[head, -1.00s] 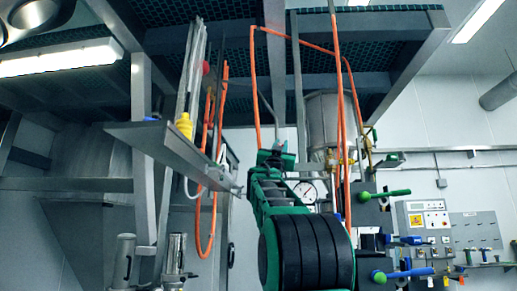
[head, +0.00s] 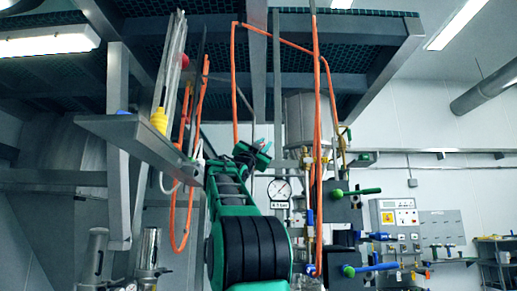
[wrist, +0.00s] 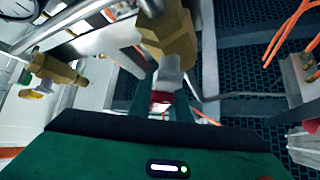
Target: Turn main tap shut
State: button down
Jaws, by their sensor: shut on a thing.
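In the wrist view a brass tap body (wrist: 170,42) fills the upper middle, with a short grey lever with a red end (wrist: 163,99) coming down from it. My gripper (wrist: 165,108) is closed around that red end; its fingers are partly hidden by the green gripper body. In the head view my gripper (head: 253,152) is raised at the end of the arm, left of the hanging vessel, and the tap is too small or hidden to make out there.
A pressure gauge (head: 279,190), orange hoses (head: 318,150) and a metal vessel (head: 305,118) are close right of the arm. A grey beam (head: 140,138) is close on the left.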

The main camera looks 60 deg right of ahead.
jog(key=shift+w, duration=0.15)
jog(key=c, duration=1.6)
grip_release()
jog(key=shift+w+a, duration=0.1)
jog(key=shift+c, duration=0.2)
